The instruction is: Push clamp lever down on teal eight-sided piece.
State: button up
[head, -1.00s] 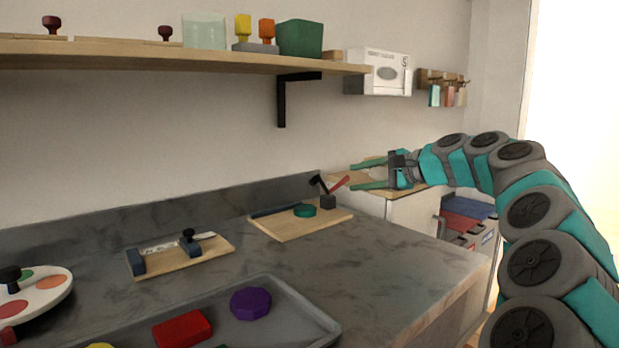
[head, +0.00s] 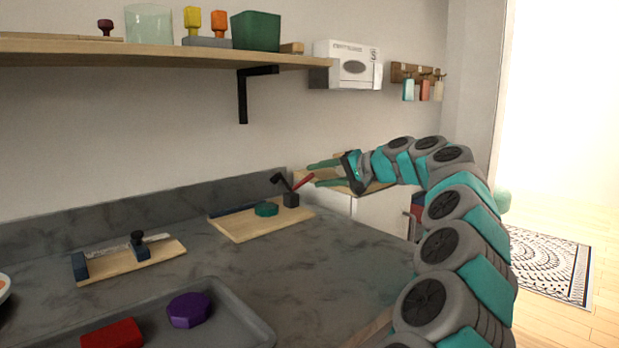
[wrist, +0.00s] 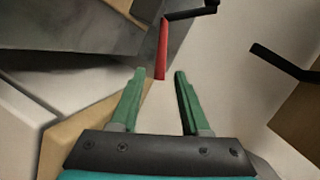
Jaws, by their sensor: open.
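The teal eight-sided piece (head: 266,209) lies flat on a wooden clamp board (head: 240,228) on the grey worktop. A toggle clamp (head: 290,199) stands at the board's right end, with a black arm tilted up to the left. Its red lever (head: 303,181) slants up to the right. My gripper (head: 312,173) is open and empty, just right of the red lever. In the wrist view the red lever (wrist: 162,50) points down toward the gap between my green fingers (wrist: 158,75). Its end is near the fingertips; contact cannot be told. The teal piece is not visible in the wrist view.
A wooden jig (head: 133,262) with a dark knob sits left of the clamp board. A grey tray (head: 235,315) holds a purple piece (head: 189,309) and a red piece (head: 112,334). A shelf (head: 150,54) with its black bracket (head: 243,95) hangs above the worktop.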

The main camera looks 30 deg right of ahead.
aim_at(312, 177)
jog(key=x, duration=0.3)
jog(key=shift+w+f, duration=0.1)
jog(key=shift+w, duration=0.05)
grip_shut()
dwell(1.3)
